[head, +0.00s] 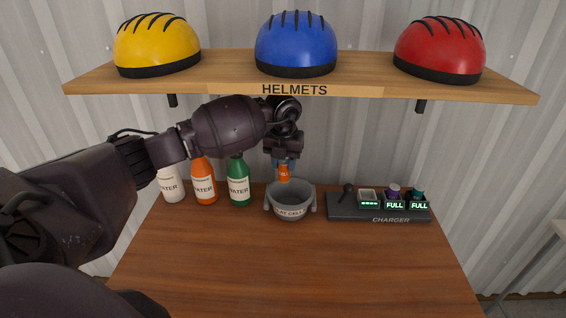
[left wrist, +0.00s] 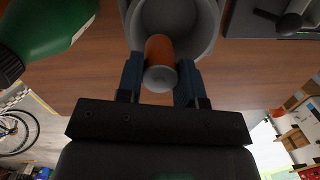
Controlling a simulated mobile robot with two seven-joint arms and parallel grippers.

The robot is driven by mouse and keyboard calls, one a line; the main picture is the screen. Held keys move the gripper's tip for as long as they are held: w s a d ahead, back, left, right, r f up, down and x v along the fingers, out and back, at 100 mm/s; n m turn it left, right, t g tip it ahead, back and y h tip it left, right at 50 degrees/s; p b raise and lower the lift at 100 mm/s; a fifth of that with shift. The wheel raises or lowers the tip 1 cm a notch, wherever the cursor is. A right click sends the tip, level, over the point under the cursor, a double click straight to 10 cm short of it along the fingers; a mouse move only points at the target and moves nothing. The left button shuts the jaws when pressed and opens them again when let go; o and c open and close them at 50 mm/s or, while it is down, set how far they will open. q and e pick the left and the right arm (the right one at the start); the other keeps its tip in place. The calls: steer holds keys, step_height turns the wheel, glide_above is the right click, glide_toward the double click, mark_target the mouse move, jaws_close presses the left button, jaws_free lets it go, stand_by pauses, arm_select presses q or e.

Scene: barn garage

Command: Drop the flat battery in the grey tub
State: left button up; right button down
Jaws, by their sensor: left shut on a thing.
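The flat battery is an orange cylinder (head: 284,174) held upright between the fingers of my left gripper (head: 284,163), which is shut on it. It also shows in the left wrist view (left wrist: 160,62), with its pale round end facing the camera. The grey tub (head: 290,200) stands on the table just below the battery, with a label on its front. In the left wrist view the tub (left wrist: 205,28) lies behind the battery. Its floor is partly hidden. My right gripper is in neither view.
A charger (head: 345,212) with several bays stands right of the tub; two read FULL. A shelf (head: 220,88) with helmets hangs above. The front of the table (head: 290,265) is clear.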

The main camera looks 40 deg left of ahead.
mark_target(285, 179)
arm_select(q)
steer(key=shift+w+d+f+b, duration=0.1)
steer(key=shift+f+b, duration=0.35)
steer(key=shift+f, duration=0.4)
step_height(285, 179, down, 3)
steer(key=shift+r+b, duration=0.15)
steer(key=shift+b, duration=0.6)
steer(key=shift+f+b, duration=0.45)
steer(key=shift+f, duration=0.4)
steer(key=o, duration=1.1)
steer(key=shift+c, duration=0.2)
